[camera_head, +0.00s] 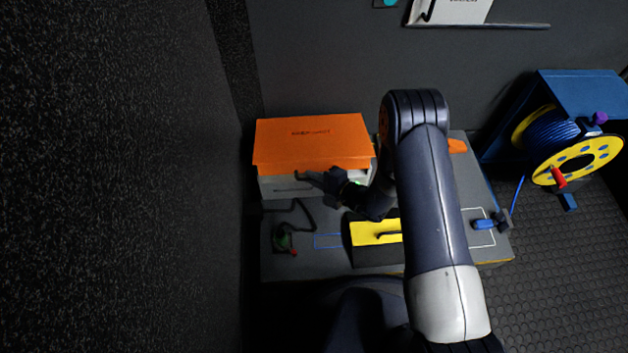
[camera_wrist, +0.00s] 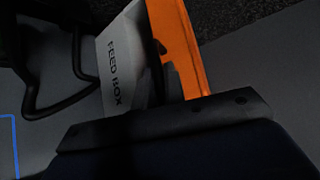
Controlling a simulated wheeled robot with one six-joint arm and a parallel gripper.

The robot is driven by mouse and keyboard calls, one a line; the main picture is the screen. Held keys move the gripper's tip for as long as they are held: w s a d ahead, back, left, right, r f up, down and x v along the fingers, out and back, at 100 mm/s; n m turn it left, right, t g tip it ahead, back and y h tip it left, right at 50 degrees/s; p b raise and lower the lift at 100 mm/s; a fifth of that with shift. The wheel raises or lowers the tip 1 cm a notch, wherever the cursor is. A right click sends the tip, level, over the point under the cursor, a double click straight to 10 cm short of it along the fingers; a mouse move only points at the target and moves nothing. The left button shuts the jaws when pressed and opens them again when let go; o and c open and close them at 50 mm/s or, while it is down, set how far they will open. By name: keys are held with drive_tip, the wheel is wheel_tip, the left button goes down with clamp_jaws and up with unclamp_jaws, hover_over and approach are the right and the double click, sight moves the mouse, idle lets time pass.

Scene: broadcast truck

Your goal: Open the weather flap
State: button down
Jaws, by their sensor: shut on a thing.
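The weather flap (camera_head: 312,141) is an orange panel covering the top of the white feed box (camera_head: 282,186) at the back of the bench. Its front edge hangs slightly over the box's front face. My gripper (camera_head: 318,178) is at that front edge, right of its middle, and is shut on the flap. In the wrist view the orange flap (camera_wrist: 180,45) runs down to my dark gripper (camera_wrist: 165,118), and the white box face with the words FEED BOX (camera_wrist: 113,72) lies beside it. The exact contact between jaws and flap is hidden.
A yellow block with a dark handle (camera_head: 374,233) sits in front of the box. A small green part with a dark cable (camera_head: 283,240) is at left, a blue connector (camera_head: 485,224) at right. A yellow and blue cable reel (camera_head: 567,145) stands right. A dark wall rises at left.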

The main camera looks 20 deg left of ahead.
drive_tip(key=w+a+r+m+g+h+p, duration=0.2)
drive_tip(key=w+r+p, duration=0.1)
drive_tip(key=r+p, duration=0.4)
drive_tip(key=w+a+r+m+g+h+p, duration=0.15)
drive_tip(key=w+r+p, duration=0.25)
drive_tip(key=r, duration=0.5)
drive_tip(key=w+a+r+b, duration=0.2)
drive_tip(key=w+a+r, duration=0.1)
drive_tip(key=w, duration=0.4)
drive_tip(key=w+a+r+b, duration=0.1)
drive_tip(key=w+a+r, duration=0.3)
drive_tip(key=w, duration=0.3)
drive_tip(key=shift+w+a+r+g+b, duration=0.25)
drive_tip(key=shift+w+a+g+b, duration=0.15)
drive_tip(key=shift+a, duration=0.4)
drive_tip(key=shift+h, duration=0.25)
drive_tip(key=c, duration=1.5)
unclamp_jaws()
drive_tip(key=shift+r, duration=0.1)
